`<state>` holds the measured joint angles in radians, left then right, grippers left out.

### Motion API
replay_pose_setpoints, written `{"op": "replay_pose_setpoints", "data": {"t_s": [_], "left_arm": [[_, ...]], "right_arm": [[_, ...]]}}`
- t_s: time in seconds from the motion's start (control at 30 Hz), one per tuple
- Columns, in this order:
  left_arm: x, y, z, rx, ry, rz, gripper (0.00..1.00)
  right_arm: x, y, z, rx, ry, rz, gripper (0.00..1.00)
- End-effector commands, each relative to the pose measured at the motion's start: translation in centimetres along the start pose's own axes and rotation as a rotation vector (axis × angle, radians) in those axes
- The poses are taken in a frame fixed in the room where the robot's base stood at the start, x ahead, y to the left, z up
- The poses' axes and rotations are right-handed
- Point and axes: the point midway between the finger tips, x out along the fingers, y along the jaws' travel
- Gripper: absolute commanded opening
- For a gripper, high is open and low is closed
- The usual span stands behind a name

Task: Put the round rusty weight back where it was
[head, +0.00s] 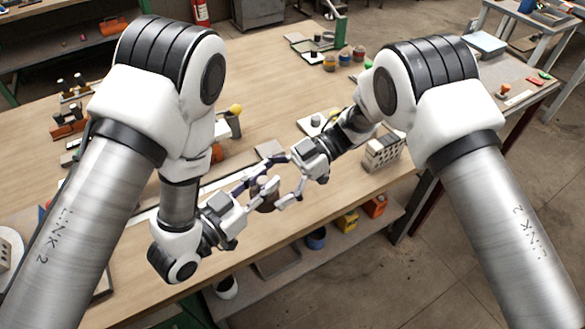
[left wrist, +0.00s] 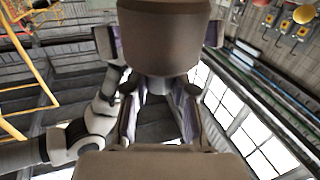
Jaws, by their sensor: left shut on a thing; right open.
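The round rusty weight (head: 266,202) is a dark brown cylinder with a paler knob, held above the front edge of the bench (head: 330,190). My left gripper (head: 254,194) is shut on it. In the left wrist view a large brown cylinder, the weight (left wrist: 165,38), fills the top middle. My right gripper (head: 285,180) is open, its fingers spread close to the weight from the right. It also shows in the left wrist view (left wrist: 158,105), behind the weight. Fingers partly hide the weight, and I cannot tell whether the right fingers touch it.
A pale hollow brick (head: 383,153) stands right of my right gripper. A grey square plate (head: 270,148) lies behind the grippers. A yellow-knobbed item (head: 236,109) stands further back. A lower shelf (head: 290,262) carries orange and yellow boxes. Bare bench lies at the back middle.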

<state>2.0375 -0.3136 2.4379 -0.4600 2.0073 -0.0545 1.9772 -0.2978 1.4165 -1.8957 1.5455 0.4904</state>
Motion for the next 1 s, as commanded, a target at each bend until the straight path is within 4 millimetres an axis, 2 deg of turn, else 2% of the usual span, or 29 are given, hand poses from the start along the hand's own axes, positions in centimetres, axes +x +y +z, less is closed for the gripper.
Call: {"op": "replay_pose_setpoints", "data": {"t_s": [0.13,0.37,0.47,0.6,0.63,0.7,0.73,0.8,1.0], "left_arm": [[0.03,-0.03,-0.16,0.001,0.004,0.000,0.00],[0.03,-0.03,-0.15,0.001,0.004,0.000,0.00],[0.03,-0.03,-0.15,0.001,0.004,0.000,0.00],[0.02,0.05,-0.14,0.000,0.004,0.002,0.00],[0.02,0.07,-0.14,-0.001,0.003,0.003,0.00],[0.01,0.14,-0.11,-0.002,0.003,0.006,0.00],[0.00,0.17,-0.14,-0.003,0.002,0.006,0.29],[-0.01,0.21,-0.11,-0.003,0.001,0.008,0.54],[-0.01,0.11,-0.07,-0.002,0.000,0.004,0.55]], "right_arm": [[1.12,-0.02,0.00,0.001,-0.001,0.001,0.91],[1.21,-0.02,0.00,0.001,-0.001,0.001,0.91],[1.20,-0.02,0.00,0.001,0.000,0.001,0.59],[1.18,0.05,-0.01,0.000,-0.001,0.003,0.09],[1.17,0.08,-0.02,0.000,-0.001,0.004,0.00],[1.16,0.15,-0.04,-0.001,-0.001,0.006,0.00],[1.08,0.23,-0.20,-0.003,0.000,0.008,0.00],[1.07,0.28,-0.22,-0.004,0.000,0.009,0.00],[1.08,0.16,-0.17,-0.002,0.001,0.006,0.00]]}}
